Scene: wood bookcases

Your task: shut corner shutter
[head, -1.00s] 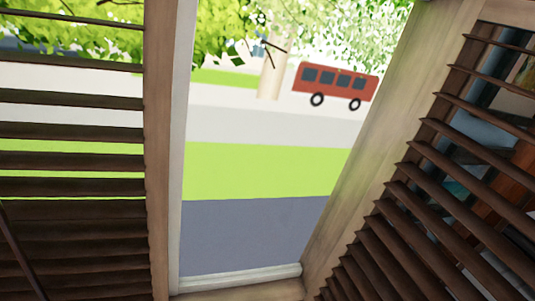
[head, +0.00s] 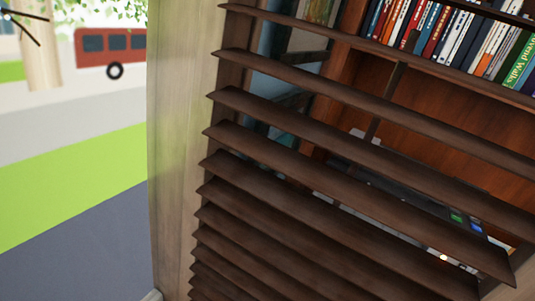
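A wooden shutter with dark brown slats (head: 300,185) fills the middle and right of the head view, close up and tilted in the picture. Its pale wooden upright (head: 180,150) runs down its left side. My gripper is not in view, and no contact with the shutter shows.
Through the slats I see a reddish wood bookcase (head: 440,130) with a row of books (head: 440,35) at the top right.

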